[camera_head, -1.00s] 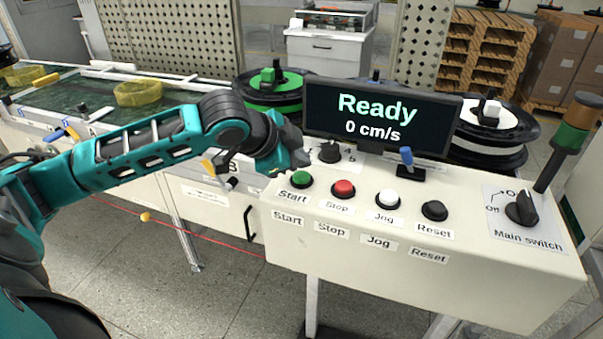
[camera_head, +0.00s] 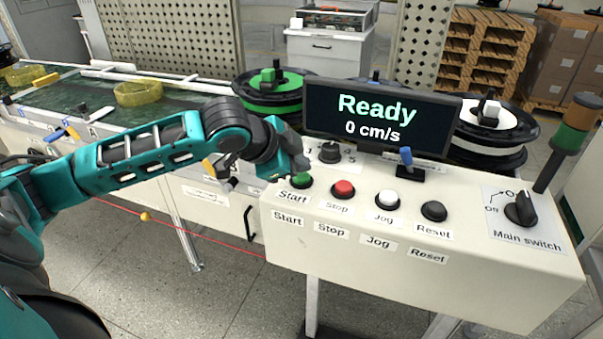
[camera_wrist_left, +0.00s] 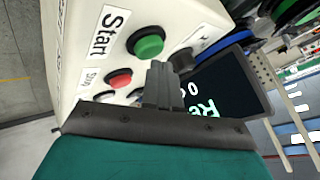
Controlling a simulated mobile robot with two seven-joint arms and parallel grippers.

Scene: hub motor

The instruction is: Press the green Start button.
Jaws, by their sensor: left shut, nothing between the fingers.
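The green Start button (camera_head: 301,180) is at the left end of the row on the white control panel (camera_head: 420,262). It also shows in the left wrist view (camera_wrist_left: 148,44), just beyond the fingertips. My left gripper (camera_head: 298,172) is shut and empty. In the head view its tip is right above and behind the green button and covers part of its top edge. Contact cannot be told. The display (camera_head: 378,117) reads "Ready" and "0 cm/s". My right gripper is not in view.
The red Stop (camera_head: 343,189), white Jog (camera_head: 388,199) and black Reset (camera_head: 434,210) buttons sit to the right. A black selector knob (camera_head: 330,153) is behind the Start button. A blue-topped lever (camera_head: 406,158) and the main switch (camera_head: 521,208) stand farther right.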

